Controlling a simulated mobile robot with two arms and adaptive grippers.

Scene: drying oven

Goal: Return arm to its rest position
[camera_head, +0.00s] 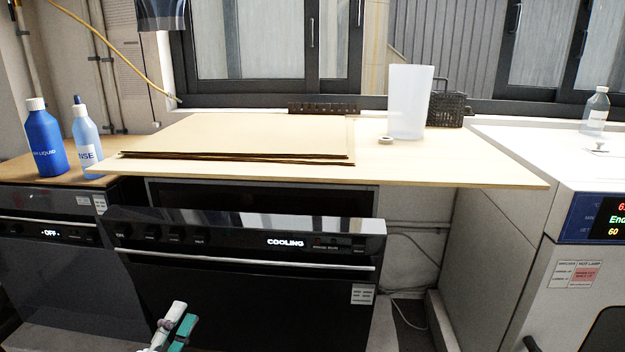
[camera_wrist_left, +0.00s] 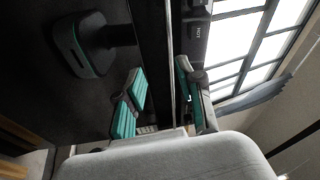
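My left gripper (camera_head: 183,316) shows at the bottom of the head view, in front of the dark appliance door (camera_head: 260,295) and below its handle bar. In the left wrist view, the teal-padded fingers of this gripper (camera_wrist_left: 160,88) are spread apart. I see nothing held between them. The rest of my left arm is mostly out of the head view. My right gripper is in neither view. The appliance's front panel reads COOLING and stands out from the dark opening behind it, so the door looks partly open.
A wooden worktop (camera_head: 450,170) overhangs the appliance, with brown sheets (camera_head: 240,135), a clear container (camera_head: 409,100) and a tape roll (camera_head: 385,140). Blue bottles (camera_head: 45,140) stand at left. A white oven (camera_head: 540,160) with a lit display stands at right. Cables hang between the units.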

